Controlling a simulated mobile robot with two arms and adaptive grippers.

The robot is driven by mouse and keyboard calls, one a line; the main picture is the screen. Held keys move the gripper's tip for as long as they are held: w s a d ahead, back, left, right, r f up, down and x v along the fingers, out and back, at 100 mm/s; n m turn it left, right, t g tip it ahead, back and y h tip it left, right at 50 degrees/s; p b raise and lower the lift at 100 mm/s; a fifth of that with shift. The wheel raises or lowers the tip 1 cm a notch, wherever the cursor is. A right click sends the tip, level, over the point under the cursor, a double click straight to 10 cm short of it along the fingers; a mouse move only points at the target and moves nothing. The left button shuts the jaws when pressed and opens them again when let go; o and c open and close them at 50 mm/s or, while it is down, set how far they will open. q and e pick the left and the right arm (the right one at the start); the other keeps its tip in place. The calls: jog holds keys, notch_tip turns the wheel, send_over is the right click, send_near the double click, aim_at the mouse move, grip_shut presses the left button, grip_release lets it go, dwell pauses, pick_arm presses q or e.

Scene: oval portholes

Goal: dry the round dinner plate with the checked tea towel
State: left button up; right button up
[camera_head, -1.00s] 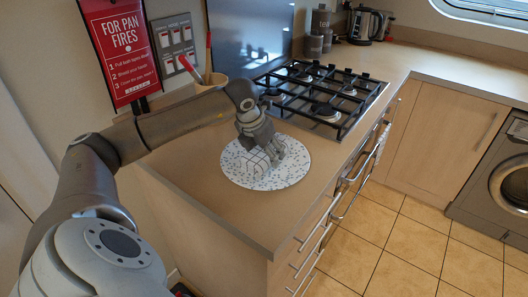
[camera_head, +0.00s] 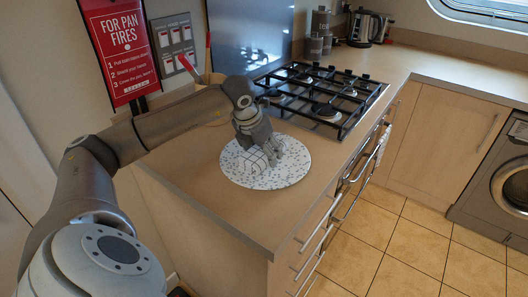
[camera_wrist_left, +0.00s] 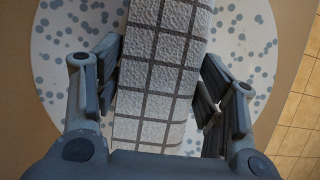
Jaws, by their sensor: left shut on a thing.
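The round dinner plate (camera_head: 291,171) is white with blue-grey speckles and lies flat on the worktop near its front edge. It also shows in the left wrist view (camera_wrist_left: 265,45). The checked tea towel (camera_head: 252,160), white with dark grid lines, is bunched on the plate; in the left wrist view (camera_wrist_left: 155,75) it passes between the fingers. My left gripper (camera_head: 262,157) points down over the plate and is shut on the towel, pressing it at or close to the plate's surface. My right gripper is not in view.
A gas hob (camera_head: 320,95) lies just behind the plate. A utensil pot (camera_head: 208,83) with red-handled tools stands at the back left, near my forearm. The worktop (camera_head: 205,190) is bare left of the plate.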

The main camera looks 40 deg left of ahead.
pick_arm(q)
jog(key=shift+d, duration=0.35)
jog(key=shift+a+f+b, duration=0.1)
jog(key=shift+a+b, duration=0.4)
jog(key=shift+w+d, duration=0.1)
jog(key=shift+d, duration=0.4)
jog(key=shift+a+b, duration=0.35)
jog(key=shift+a, duration=0.1)
jog(key=shift+d+p, duration=0.3)
jog(key=shift+d, duration=0.1)
